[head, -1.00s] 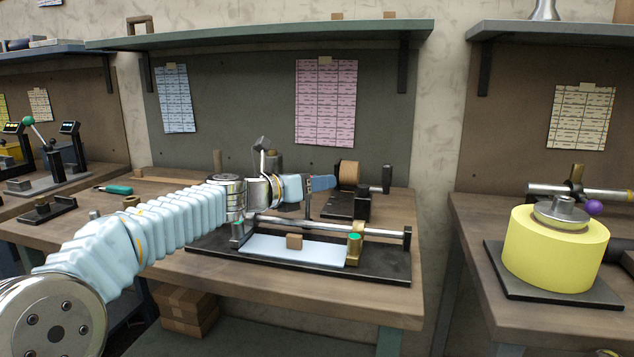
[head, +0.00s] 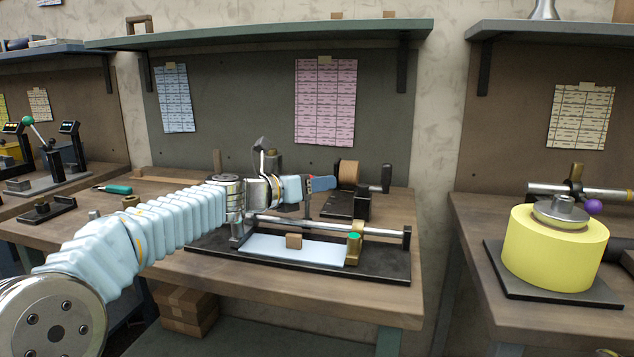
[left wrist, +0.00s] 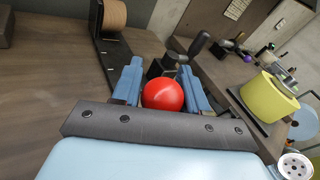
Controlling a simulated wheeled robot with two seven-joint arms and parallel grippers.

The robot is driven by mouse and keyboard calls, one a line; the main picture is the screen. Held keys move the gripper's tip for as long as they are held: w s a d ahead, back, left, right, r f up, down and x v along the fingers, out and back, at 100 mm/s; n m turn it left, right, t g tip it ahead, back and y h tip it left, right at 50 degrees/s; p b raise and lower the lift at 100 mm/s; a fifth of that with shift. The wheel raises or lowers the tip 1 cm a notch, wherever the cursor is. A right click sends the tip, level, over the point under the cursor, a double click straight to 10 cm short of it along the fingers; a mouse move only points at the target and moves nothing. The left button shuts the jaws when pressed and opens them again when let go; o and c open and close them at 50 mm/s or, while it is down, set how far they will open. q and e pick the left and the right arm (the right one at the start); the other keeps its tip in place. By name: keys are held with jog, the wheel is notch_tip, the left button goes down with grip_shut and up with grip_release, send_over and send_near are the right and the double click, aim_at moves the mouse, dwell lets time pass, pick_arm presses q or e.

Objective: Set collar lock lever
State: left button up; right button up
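My left gripper (head: 318,184) reaches over the middle bench, its blue fingers pointing right. In the left wrist view its two fingers (left wrist: 160,76) stand on both sides of a red ball knob (left wrist: 163,94). The knob fills the gap between them and appears gripped. The rest of the lever under the knob is mostly hidden by the gripper. In the head view the knob is almost wholly hidden by the fingers. A silver rod (head: 325,228) crosses a black base in front of the gripper. My right gripper is not in view.
A brown roll (head: 349,172) on a black stand and a dark upright handle (head: 386,179) are just beyond the fingers. A yellow roll (head: 553,250) stands on the right bench.

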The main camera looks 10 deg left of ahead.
pick_arm(q)
jog(key=o, duration=0.4)
jog(key=shift+w+a+f, duration=0.15)
jog(key=shift+w+f, duration=0.05)
jog(key=shift+f, duration=0.2)
jog(key=shift+w+a+f, duration=0.15)
jog(key=shift+f, duration=0.2)
jog(key=shift+s+d+r, duration=0.1)
jog(key=shift+r, duration=0.15)
jog(key=b+v, duration=0.1)
jog(key=v, duration=1.2)
jog(key=shift+s+a, duration=0.2)
jog(key=shift+s, duration=0.15)
